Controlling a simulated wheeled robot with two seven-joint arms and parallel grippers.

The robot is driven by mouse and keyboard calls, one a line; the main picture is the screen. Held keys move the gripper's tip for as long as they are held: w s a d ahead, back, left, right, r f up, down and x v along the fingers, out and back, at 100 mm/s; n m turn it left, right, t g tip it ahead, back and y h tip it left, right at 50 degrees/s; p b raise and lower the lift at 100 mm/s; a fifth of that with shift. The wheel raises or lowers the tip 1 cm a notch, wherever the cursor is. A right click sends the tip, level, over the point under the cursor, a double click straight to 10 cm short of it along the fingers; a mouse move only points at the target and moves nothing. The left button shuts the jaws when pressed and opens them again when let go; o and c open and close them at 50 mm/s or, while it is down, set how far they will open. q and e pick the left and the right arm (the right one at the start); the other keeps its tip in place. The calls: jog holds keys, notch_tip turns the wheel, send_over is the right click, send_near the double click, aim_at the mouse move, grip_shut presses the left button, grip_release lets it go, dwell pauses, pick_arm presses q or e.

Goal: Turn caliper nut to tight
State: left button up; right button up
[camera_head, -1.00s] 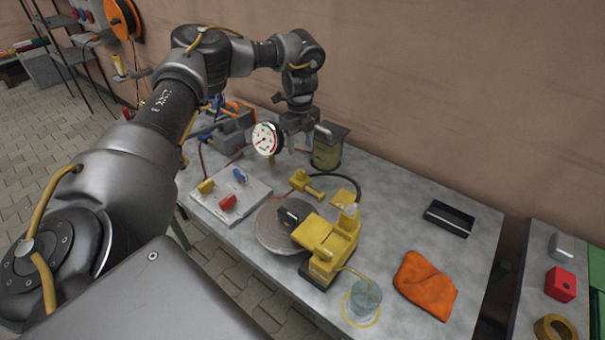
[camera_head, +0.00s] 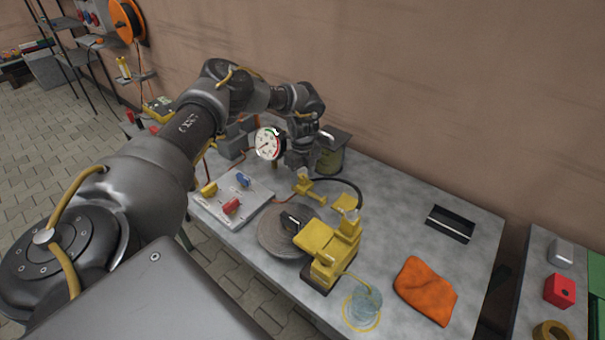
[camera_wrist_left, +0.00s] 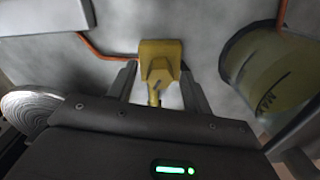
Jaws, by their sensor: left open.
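The yellow caliper (camera_head: 325,248) sits over the grey brake disc (camera_head: 277,234) on the bench. A yellow fitting (camera_head: 309,188) lies behind it, near the black hose; I cannot tell for certain which part is the caliper nut. My left gripper (camera_head: 298,170) is open, pointing down just behind the fitting. In the left wrist view the fitting (camera_wrist_left: 160,55) shows between and beyond the finger tips of my left gripper (camera_wrist_left: 158,78), with no clear contact. My right gripper is out of view.
A round gauge (camera_head: 269,143) stands left of the gripper and an olive can (camera_head: 331,157) close on its right. A valve panel (camera_head: 232,198) with coloured handles, a glass jar (camera_head: 365,302), an orange cloth (camera_head: 426,290) and a black tray (camera_head: 451,223) occupy the bench. The bench's right middle is clear.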

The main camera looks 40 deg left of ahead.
pick_arm(q)
jog(key=c, duration=1)
jog(key=shift+m, duration=0.5)
jog(key=shift+r+m+p, duration=0.1)
jog(key=shift+m+p, duration=0.35)
jog(key=shift+m, duration=0.15)
jog(key=m, duration=0.2)
jog(key=shift+m+p, duration=0.3)
jog(key=m, duration=0.3)
jog(key=shift+m, duration=2.2)
